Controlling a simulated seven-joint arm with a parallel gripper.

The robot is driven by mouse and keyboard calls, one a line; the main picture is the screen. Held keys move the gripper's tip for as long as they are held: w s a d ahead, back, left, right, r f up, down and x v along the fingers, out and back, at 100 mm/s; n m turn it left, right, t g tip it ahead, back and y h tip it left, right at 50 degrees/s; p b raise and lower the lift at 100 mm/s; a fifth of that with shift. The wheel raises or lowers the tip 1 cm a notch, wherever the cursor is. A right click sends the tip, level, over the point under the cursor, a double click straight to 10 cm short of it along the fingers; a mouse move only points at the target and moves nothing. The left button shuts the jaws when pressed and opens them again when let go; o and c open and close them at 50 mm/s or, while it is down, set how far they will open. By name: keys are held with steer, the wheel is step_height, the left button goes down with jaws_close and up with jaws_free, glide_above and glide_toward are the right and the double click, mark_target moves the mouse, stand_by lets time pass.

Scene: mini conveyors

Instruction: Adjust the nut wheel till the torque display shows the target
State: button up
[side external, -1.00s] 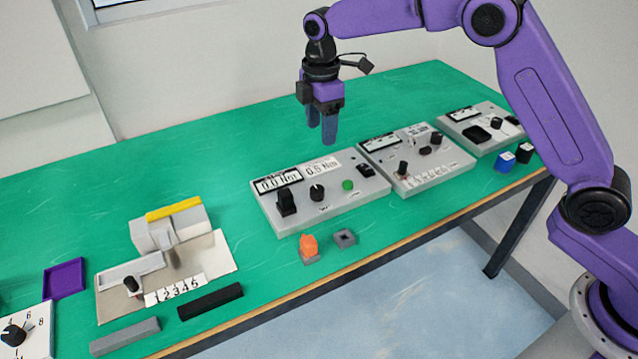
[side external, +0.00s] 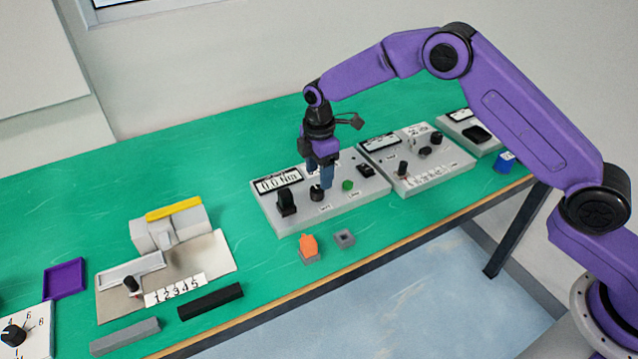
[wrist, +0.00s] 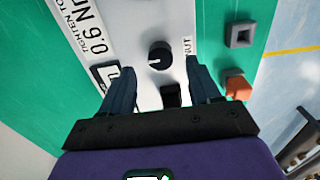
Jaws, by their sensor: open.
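The nut wheel is a small black knob (side external: 316,194) on the grey torque panel (side external: 330,205). In the wrist view the knob (wrist: 160,55) has a white pointer mark and the label NUT beside it. The torque display (side external: 278,183) reads 0.0 Nm. The target label (wrist: 88,30) shows "TIGHTEN TO" and appears to read 0.9 Nm. It is mostly hidden behind my gripper in the side view. My gripper (side external: 322,184) is open, pointing down, just above the knob, with nothing between its fingers. Contact with the knob cannot be told.
A black upright lever (side external: 286,203) stands left of the knob. A green button (side external: 347,185) and black switch (side external: 366,170) are to its right. An orange piece (side external: 308,245) and grey square socket (side external: 344,239) lie in front. Another panel (side external: 425,165) adjoins on the right.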

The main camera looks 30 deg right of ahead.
mark_target(317, 193)
steer(key=shift+f, duration=2.25)
steer(key=c, duration=1)
